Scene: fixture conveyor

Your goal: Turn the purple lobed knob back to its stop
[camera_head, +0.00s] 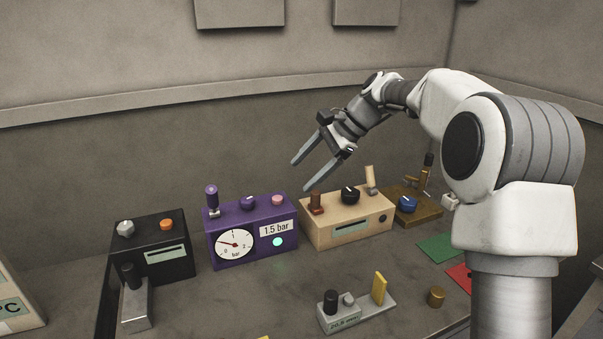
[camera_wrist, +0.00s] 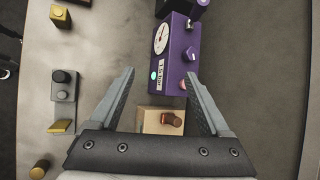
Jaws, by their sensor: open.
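The purple lobed knob (camera_head: 248,202) stands on top of a purple box (camera_head: 222,252), between a purple lever and a pink button. In the wrist view the knob (camera_wrist: 190,54) shows on the box's top face, past the right fingertip. A light pointer line marks the knob. My gripper (camera_head: 299,175) is open and empty, in the air above and to the right of the knob, near the gap between the purple and beige boxes. In the wrist view my gripper's fingers (camera_wrist: 161,73) are wide apart and touch nothing.
The purple lever (camera_head: 212,197) and pink button (camera_head: 278,200) flank the knob closely. A dial gauge (camera_head: 235,244) and a "1.5 bar" label are on the front. A black box (camera_head: 165,268) stands left and a beige box (camera_head: 345,232) right. The air above the boxes is clear.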

